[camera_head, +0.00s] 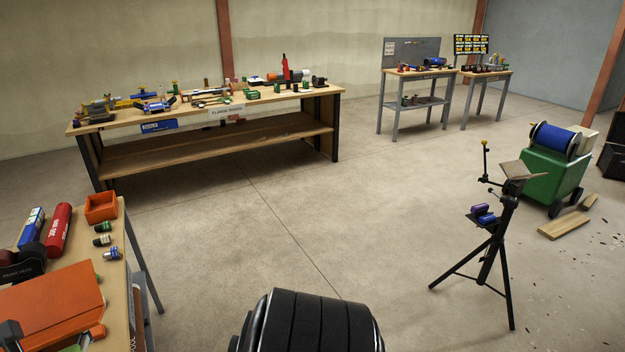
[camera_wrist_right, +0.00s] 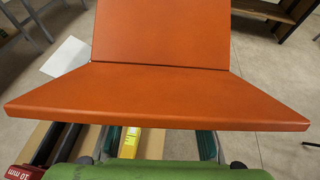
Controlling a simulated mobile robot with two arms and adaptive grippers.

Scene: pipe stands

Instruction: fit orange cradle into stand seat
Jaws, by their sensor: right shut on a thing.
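The orange cradle (camera_wrist_right: 170,90) fills much of the right wrist view as two flat plates meeting in a shallow V. It also shows at the lower left of the head view (camera_head: 48,302), over the near table. My right gripper is shut on the cradle; its fingers are mostly hidden. A green part (camera_wrist_right: 150,172) lies along the bottom edge of the wrist view, below the cradle. The stand (camera_head: 500,225) is a black tripod at the right of the head view. A tilted brownish plate (camera_head: 518,170) is at its top. The cradle is well apart from it. I do not see my left gripper.
The near table (camera_head: 126,265) holds an orange bin (camera_head: 101,207), a red cylinder (camera_head: 59,230) and small fittings. A cluttered workbench (camera_head: 210,168) stands behind. A green cart (camera_head: 550,175) and loose planks (camera_head: 563,225) are beyond the stand. The floor between table and stand is open.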

